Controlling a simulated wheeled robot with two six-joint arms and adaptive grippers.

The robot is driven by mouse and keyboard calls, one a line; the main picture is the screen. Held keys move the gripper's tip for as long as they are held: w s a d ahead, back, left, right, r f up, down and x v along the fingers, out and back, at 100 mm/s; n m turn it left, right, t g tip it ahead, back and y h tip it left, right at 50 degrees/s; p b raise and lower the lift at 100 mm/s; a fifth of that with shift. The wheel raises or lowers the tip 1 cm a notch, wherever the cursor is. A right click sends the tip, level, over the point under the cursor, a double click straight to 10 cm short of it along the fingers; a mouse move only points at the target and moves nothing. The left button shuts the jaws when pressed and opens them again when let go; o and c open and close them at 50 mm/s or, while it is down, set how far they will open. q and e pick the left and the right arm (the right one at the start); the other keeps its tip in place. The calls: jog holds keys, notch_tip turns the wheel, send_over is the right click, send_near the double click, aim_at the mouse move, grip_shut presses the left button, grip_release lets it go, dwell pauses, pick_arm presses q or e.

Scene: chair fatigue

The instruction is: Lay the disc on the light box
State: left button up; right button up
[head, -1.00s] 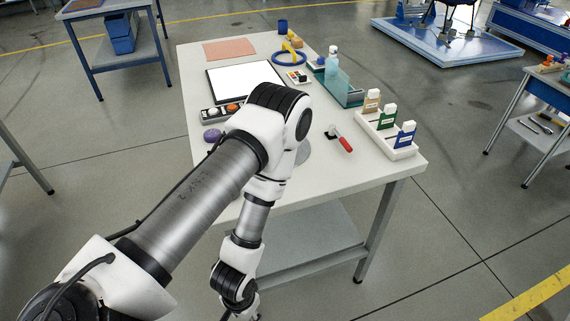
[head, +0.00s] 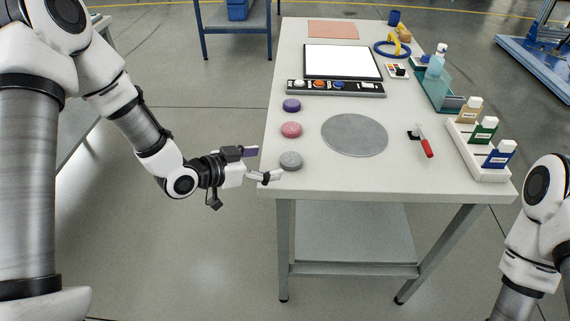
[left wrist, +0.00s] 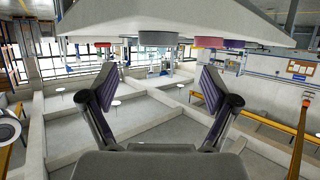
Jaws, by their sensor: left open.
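The light box (head: 342,62) has a bright white panel in a dark frame and lies towards the back of the table. A large flat grey disc (head: 354,135) lies mid-table. Small round pucks line the left edge: purple (head: 291,105), pink (head: 291,129) and grey (head: 291,161). My left gripper (head: 263,164) is open and empty at the table's left edge, just left of the grey puck. In the left wrist view, the open fingers (left wrist: 160,95) frame no object; the grey puck (left wrist: 157,39) shows above them. My right gripper is out of view.
A tray with round pieces (head: 335,88) lies in front of the light box. A red-handled tool (head: 424,142) and a white rack of bottles (head: 478,155) stand right. A teal holder (head: 436,92), blue ring (head: 385,50) and pink mat (head: 333,29) lie farther back.

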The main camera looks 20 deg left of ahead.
aim_at(290, 158)
pick_arm(q)
jog(key=p+x, duration=0.1)
jog(key=x, duration=0.6)
jog(key=shift+w+d, duration=0.1)
jog(key=shift+d, duration=0.1)
jog(key=c, duration=1.4)
